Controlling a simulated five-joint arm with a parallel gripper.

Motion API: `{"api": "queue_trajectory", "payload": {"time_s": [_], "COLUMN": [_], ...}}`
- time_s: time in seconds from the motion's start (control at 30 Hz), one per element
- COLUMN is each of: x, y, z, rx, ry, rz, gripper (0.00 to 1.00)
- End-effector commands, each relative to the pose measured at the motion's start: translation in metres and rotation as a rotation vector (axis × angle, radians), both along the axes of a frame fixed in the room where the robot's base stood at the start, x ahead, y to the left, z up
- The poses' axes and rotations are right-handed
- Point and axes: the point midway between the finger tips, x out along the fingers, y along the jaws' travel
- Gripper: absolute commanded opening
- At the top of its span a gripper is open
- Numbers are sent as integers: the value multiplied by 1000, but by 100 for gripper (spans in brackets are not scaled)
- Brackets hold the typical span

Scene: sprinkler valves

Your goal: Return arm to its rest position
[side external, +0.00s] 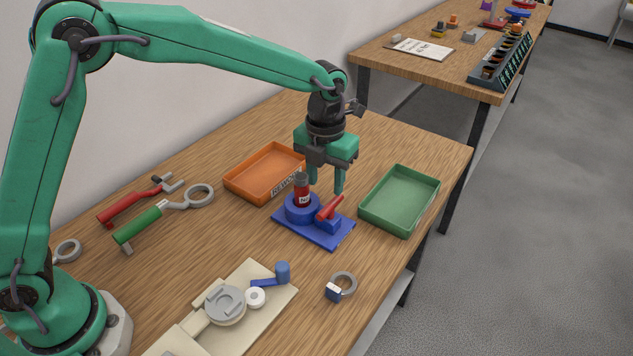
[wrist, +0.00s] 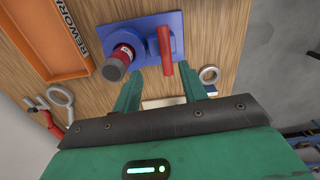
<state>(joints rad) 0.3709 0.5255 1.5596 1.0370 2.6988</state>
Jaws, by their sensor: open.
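My green gripper (side external: 325,187) is open and empty, pointing down above the back of a blue fixture (side external: 309,230). In the wrist view its two fingers (wrist: 161,88) are spread apart with nothing between them. A red valve with a grey top (side external: 302,190) stands upright in the fixture's round blue holder. A red lever (side external: 329,207) sits beside it on the fixture. Both the red valve (wrist: 120,58) and the lever (wrist: 165,50) show beyond the fingers in the wrist view, apart from them. My arm reaches out over the table.
An orange REWORK tray (side external: 265,174) lies behind the fixture, and a green tray (side external: 400,201) to its right; both look empty. Red and green-handled tools (side external: 160,205), a beige fixture (side external: 225,305) and a grey ring with a blue block (side external: 341,286) lie around. A second table (side external: 440,55) stands behind.

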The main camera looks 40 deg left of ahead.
Motion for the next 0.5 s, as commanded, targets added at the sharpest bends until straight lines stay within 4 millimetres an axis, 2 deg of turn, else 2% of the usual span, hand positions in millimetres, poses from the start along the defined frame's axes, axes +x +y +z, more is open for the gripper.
{"api": "queue_trajectory", "payload": {"time_s": [0.27, 0.5], "x": [-19, -43], "y": [31, 60], "z": [41, 74], "rx": [-34, -82], "ry": [-50, -90], "rz": [359, 717], "gripper": [42, 42]}}
